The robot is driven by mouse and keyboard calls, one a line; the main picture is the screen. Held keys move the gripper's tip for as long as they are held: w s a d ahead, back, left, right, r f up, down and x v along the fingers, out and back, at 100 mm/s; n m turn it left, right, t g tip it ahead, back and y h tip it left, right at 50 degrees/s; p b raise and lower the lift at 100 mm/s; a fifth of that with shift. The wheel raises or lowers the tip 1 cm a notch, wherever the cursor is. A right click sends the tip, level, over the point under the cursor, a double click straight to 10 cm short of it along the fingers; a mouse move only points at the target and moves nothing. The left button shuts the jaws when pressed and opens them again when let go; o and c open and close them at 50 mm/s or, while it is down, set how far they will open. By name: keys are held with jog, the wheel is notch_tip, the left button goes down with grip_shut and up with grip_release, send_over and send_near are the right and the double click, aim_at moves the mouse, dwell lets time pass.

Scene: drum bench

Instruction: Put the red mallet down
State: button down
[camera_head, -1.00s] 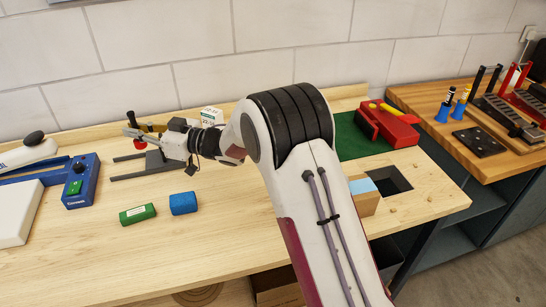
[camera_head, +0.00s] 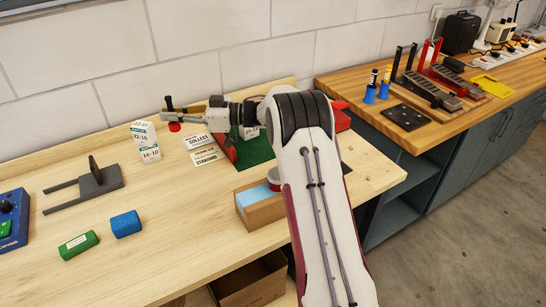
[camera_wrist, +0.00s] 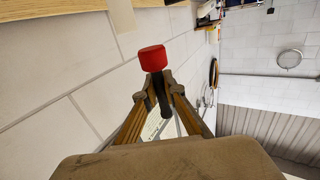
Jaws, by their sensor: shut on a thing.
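The red mallet (camera_head: 174,127) is in my gripper (camera_head: 183,116), near the back wall. Its dark handle points up and its red head hangs low, apparently above the bench. In the wrist view the red mallet (camera_wrist: 152,58) shows its head beyond the fingertips, with the dark handle between the fingers of my gripper (camera_wrist: 158,92). The black forked stand (camera_head: 95,184) is on the bench to the left, empty between its prongs.
White number blocks (camera_head: 146,140) stand left of the mallet. Printed cards (camera_head: 206,154) lie to its right, beside a green mat (camera_head: 250,151). Green (camera_head: 78,245) and blue (camera_head: 126,223) blocks lie in front. A cardboard box (camera_head: 262,208) is at the bench's front edge.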

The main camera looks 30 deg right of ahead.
jog(key=s+d+f, duration=0.1)
jog(key=s+d, duration=0.1)
jog(key=d, duration=0.7)
jog(key=s+d+f, duration=0.2)
jog(key=s+d, duration=0.1)
jog(key=d, duration=0.6)
jog(key=s+d+f+t, duration=0.1)
jog(key=s+d+f, duration=0.1)
jog(key=d, duration=0.7)
jog(key=shift+s+d+f+m+h, duration=0.15)
jog(key=shift+s+d+m+h, duration=0.2)
jog(key=shift+s, duration=0.4)
jog(key=shift+f, duration=0.1)
jog(key=shift+f, duration=3)
jog(key=shift+f, duration=0.1)
jog(key=shift+f, duration=1.75)
jog(key=shift+f, duration=0.2)
